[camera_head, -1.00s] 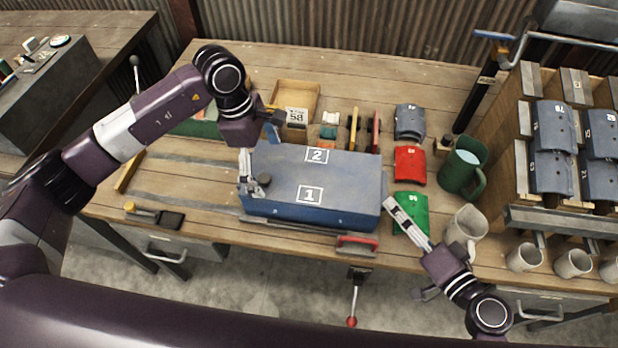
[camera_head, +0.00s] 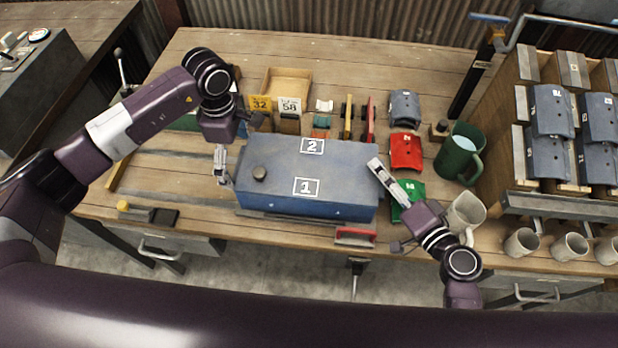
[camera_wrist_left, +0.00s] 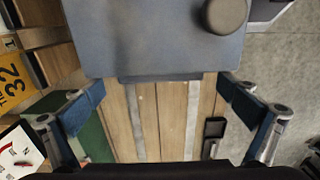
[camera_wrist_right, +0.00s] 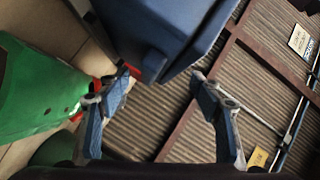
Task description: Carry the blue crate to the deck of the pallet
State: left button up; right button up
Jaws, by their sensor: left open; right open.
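The blue crate (camera_head: 340,165) is a closed box marked 1 and 2, with a dark knob on top. It lies on the workbench. My left gripper (camera_head: 222,165) is open just off the crate's left end. In the left wrist view the crate (camera_wrist_left: 150,45) is ahead of the open fingers (camera_wrist_left: 160,95), with nothing between them. My right gripper (camera_head: 388,182) is open at the crate's right end. In the right wrist view a blue tab on the crate (camera_wrist_right: 152,62) lies just ahead of the spread fingers (camera_wrist_right: 160,82). I see no pallet.
A red curved piece (camera_head: 406,151) and a green one (camera_head: 406,197) lie right of the crate, by a green mug (camera_head: 458,155) and a pale mug (camera_head: 465,212). A wooden rack (camera_head: 510,150) stands at the right. The bench left of the crate is mostly clear.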

pick_arm(q)
jog(key=shift+f, duration=1)
pick_arm(e)
jog(key=shift+x, duration=1.05)
pick_arm(q)
jog(key=c, duration=1.5)
pick_arm(e)
jog(key=c, duration=1.4)
pick_arm(q)
jog(key=shift+r, duration=0.1)
jog(key=c, duration=0.4)
pick_arm(e)
grip_shut()
